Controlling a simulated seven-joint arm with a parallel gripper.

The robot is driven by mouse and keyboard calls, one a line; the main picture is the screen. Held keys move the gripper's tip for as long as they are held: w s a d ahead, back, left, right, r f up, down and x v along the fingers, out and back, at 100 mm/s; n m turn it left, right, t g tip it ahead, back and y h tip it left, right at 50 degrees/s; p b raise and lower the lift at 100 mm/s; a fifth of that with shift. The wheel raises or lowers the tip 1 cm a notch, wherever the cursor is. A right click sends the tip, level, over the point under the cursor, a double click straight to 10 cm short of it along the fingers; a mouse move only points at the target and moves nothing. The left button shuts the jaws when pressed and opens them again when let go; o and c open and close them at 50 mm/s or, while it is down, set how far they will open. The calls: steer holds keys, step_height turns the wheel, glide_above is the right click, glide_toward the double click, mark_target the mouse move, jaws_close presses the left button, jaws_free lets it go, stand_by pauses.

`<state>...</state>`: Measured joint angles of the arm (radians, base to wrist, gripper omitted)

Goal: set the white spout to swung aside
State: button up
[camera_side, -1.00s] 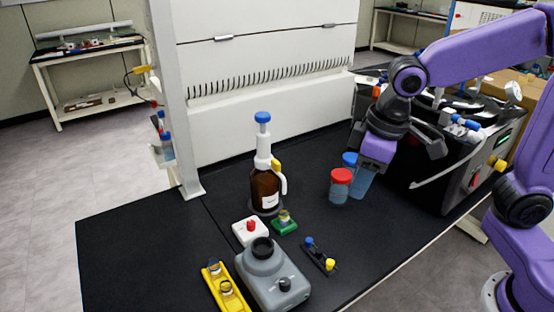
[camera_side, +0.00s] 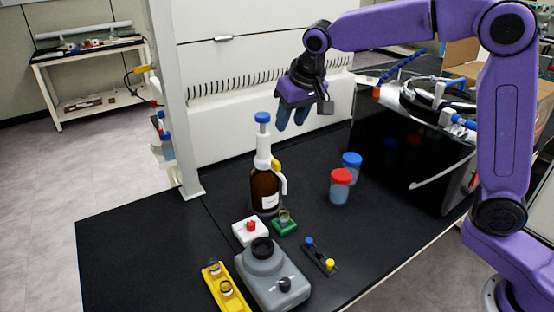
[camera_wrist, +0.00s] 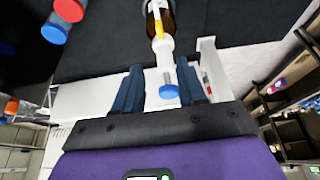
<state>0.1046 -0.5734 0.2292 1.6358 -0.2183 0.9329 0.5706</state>
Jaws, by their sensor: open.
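A brown bottle (camera_side: 264,188) with a white dispenser head (camera_side: 263,152) and a blue top (camera_side: 262,118) stands upright on the black bench. The white spout (camera_side: 283,184) comes off the head's right side and bends down beside the bottle, with a yellow part (camera_side: 276,166) at its base. My gripper (camera_side: 292,120) is open and empty, above and right of the head, apart from the spout. In the wrist view, the blue top (camera_wrist: 169,91) appears between my open fingers (camera_wrist: 159,72), and the yellow part (camera_wrist: 158,24) shows beyond them. The spout's outline is unclear there.
A red-lidded jar (camera_side: 340,187) and a blue-lidded jar (camera_side: 352,166) stand right of the bottle. A white box with a red knob (camera_side: 250,230), a green block (camera_side: 285,224) and a grey device (camera_side: 272,275) sit in front. The white cabinet (camera_side: 270,110) rises behind.

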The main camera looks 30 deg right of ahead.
mark_target(276, 162)
steer(key=x, duration=1.5)
steer(key=shift+f, duration=0.3)
jaws_close()
